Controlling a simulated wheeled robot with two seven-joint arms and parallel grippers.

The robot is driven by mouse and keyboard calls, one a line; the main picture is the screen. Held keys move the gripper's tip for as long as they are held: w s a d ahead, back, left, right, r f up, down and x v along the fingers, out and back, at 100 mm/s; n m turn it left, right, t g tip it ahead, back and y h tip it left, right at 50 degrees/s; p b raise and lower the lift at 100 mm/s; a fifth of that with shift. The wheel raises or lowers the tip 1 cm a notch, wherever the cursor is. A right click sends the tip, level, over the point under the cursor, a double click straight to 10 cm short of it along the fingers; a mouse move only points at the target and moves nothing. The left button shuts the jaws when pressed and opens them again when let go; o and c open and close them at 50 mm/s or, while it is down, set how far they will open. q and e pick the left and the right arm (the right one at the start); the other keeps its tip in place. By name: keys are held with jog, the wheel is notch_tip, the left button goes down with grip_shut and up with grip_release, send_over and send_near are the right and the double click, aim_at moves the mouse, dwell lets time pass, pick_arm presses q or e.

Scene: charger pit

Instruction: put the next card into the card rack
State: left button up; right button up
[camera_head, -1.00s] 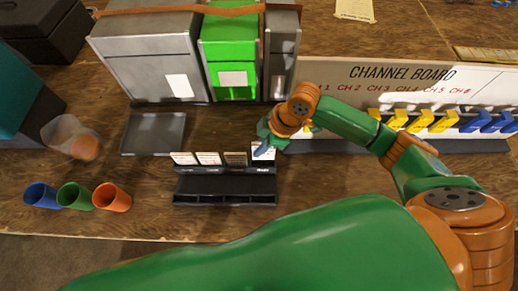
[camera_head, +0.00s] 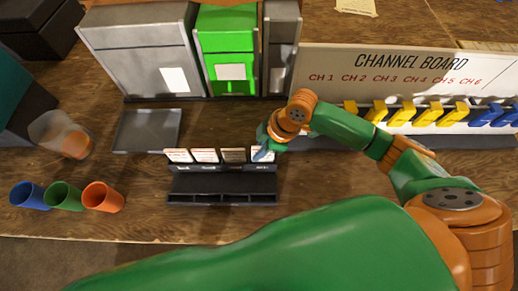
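The card rack (camera_head: 221,184) is a black stepped holder in the middle of the table. A fourth card (camera_head: 262,156) stands at the right end of that row, partly covered by my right gripper (camera_head: 266,146). The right gripper points down at this card's top; its fingertips are small and partly hidden, so I cannot tell whether they grip it. My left gripper is not in view.
A grey tray (camera_head: 148,130) lies left of the rack. Blue (camera_head: 27,195), green (camera_head: 64,196) and orange (camera_head: 103,197) cups stand further left, near a clear cup (camera_head: 62,135). Grey and green boxes (camera_head: 226,45) stand behind. The channel board (camera_head: 420,75) is right.

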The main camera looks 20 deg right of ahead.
jog(key=o, duration=0.5)
jog(key=shift+r, duration=0.15)
jog(key=v, duration=0.7)
